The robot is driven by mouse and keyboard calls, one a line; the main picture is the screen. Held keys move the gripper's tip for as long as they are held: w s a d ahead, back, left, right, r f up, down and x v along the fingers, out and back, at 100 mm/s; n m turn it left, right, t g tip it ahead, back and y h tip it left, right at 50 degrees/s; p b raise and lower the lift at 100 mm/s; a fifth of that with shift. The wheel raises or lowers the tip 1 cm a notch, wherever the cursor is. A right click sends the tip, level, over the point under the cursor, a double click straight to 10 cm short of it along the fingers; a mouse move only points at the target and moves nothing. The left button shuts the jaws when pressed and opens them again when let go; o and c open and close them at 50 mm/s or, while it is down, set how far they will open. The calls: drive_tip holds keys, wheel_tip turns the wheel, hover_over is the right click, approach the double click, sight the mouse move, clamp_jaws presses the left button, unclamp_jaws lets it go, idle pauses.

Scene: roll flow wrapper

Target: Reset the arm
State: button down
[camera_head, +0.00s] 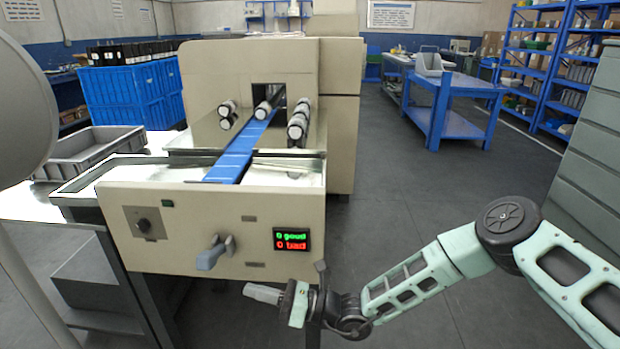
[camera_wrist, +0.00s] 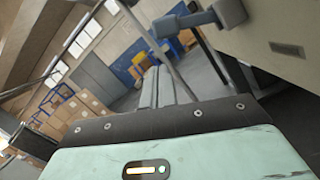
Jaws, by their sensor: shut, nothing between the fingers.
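My arm reaches in from the right of the head view, low in front of the beige machine (camera_head: 240,205). My gripper (camera_head: 250,290) is shut and empty, pointing left below the machine's front panel. It is apart from the grey lever (camera_head: 214,252) on that panel. In the wrist view, the shut grey fingers (camera_wrist: 158,84) point away from the camera, and the lever (camera_wrist: 205,18) shows at the top with a corner of the beige panel (camera_wrist: 285,48).
A blue conveyor belt (camera_head: 233,160) runs into the machine, with dark rollers beside it. A lit display (camera_head: 291,239) reads 0 good, 0 bad. A grey tray (camera_head: 85,150) and blue crates (camera_head: 130,95) stand left. Grey drawers (camera_head: 590,150) stand right; open floor (camera_head: 410,190) lies between.

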drive_tip(key=s+d+r+n+g+h, duration=0.3)
drive_tip(key=s+r+n+g+h, duration=0.2)
drive_tip(key=s+n, duration=0.45)
drive_tip(key=s+d+r+n+g+h, duration=0.3)
drive_tip(key=s+r+n+g+h, duration=0.25)
drive_tip(key=s+n, duration=0.4)
drive_tip(key=s+d+r+n+t+h, duration=0.2)
drive_tip(key=d+n+t+h, duration=0.15)
drive_tip(key=d, duration=0.45)
drive_tip(key=s+d+r+n+t+h, duration=0.1)
drive_tip(key=d+r+n+t+h, duration=0.15)
drive_tip(key=d+n, duration=0.35)
drive_tip(key=s+d+r+n+t+h, duration=0.2)
drive_tip(key=d+n+t+h, duration=0.15)
drive_tip(key=d, duration=0.55)
wheel_tip(320, 180, up, 15)
drive_tip(key=p, duration=1.5)
drive_tip(key=shift+w+r+m, duration=0.2)
drive_tip(key=shift+m, duration=0.1)
drive_tip(key=shift+a, duration=0.1)
